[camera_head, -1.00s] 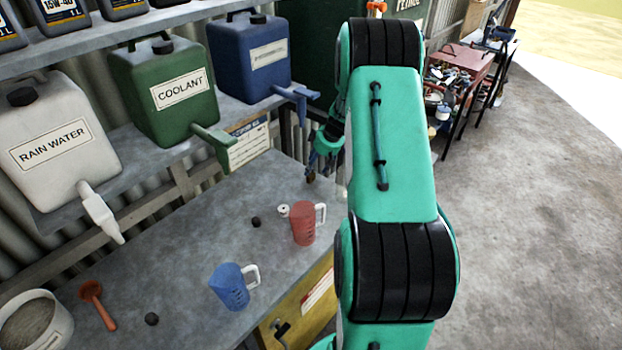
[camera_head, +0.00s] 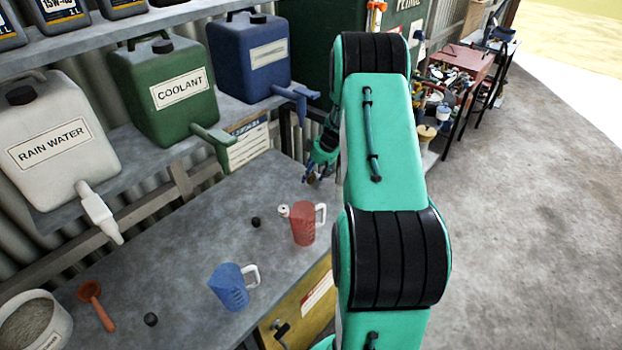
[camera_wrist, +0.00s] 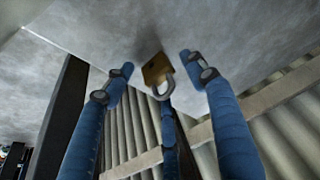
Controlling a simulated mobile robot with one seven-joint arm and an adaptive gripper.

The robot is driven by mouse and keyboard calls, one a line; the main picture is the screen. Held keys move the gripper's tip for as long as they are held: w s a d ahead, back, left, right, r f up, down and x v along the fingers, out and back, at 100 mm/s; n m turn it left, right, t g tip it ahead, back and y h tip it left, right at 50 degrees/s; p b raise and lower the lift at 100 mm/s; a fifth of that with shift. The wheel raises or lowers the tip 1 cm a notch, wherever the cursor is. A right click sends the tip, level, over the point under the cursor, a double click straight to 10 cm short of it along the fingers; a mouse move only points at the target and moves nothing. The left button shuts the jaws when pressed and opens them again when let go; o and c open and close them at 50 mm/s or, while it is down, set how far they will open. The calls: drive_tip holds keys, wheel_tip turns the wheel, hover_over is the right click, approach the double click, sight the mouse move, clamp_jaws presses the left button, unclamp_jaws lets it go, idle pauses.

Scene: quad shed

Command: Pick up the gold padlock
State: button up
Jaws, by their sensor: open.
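The gold padlock (camera_wrist: 156,71) shows in the wrist view, with a gold body and a grey shackle. It lies on the grey bench top (camera_wrist: 225,60), near the bench's edge, with its shackle toward the bottom of the picture. My gripper (camera_wrist: 156,62) is open, with one blue finger on each side of the padlock in the picture. I see gaps between the padlock and both fingertips. In the head view my gripper (camera_head: 314,172) is small and partly hidden by my arm at the far end of the bench. I cannot make out the padlock there.
A red jug (camera_head: 303,224) and a blue jug (camera_head: 229,288) stand on the bench. A green coolant can (camera_head: 163,92) and a blue can (camera_head: 251,55) sit on the shelf, their spouts jutting over the bench. The bench between jugs and shelf is mostly clear.

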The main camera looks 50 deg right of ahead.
drive_tip(key=shift+w+f, duration=0.15)
drive_tip(key=shift+f, duration=0.15)
drive_tip(key=shift+c, duration=0.3)
clamp_jaws()
